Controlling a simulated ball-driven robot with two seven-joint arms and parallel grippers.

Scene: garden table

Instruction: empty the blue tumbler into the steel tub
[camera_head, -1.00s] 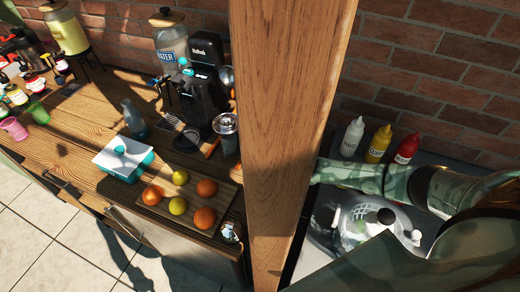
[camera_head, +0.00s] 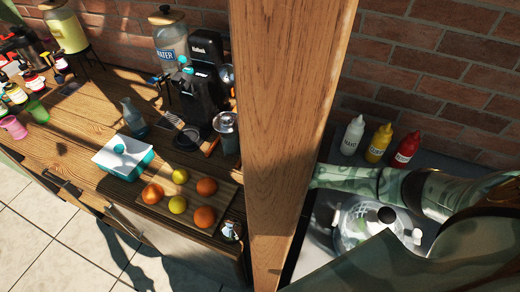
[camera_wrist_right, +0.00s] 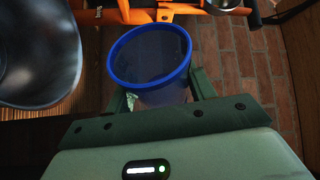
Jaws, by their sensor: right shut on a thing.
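The blue tumbler (camera_wrist_right: 150,95) is in the right wrist view, with its round blue rim toward the camera. My right gripper (camera_wrist_right: 157,88) is shut on it, one green finger on each side. What is inside the tumbler is too dark to tell. A smooth dark grey metal vessel (camera_wrist_right: 38,50) at the left edge, partly cut off, may be the steel tub; it is apart from the tumbler. In the head view my right arm runs behind the wooden post, which hides the gripper and tumbler. My left gripper is not in view.
The wooden post (camera_head: 283,120) blocks the middle of the head view. To its right are sauce bottles (camera_head: 378,143) and a clear glass vessel (camera_head: 365,228). To its left, the wooden counter (camera_head: 80,135) holds a fruit board (camera_head: 185,225), a black coffee machine (camera_head: 205,95) and a teal-and-white box (camera_head: 124,158).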

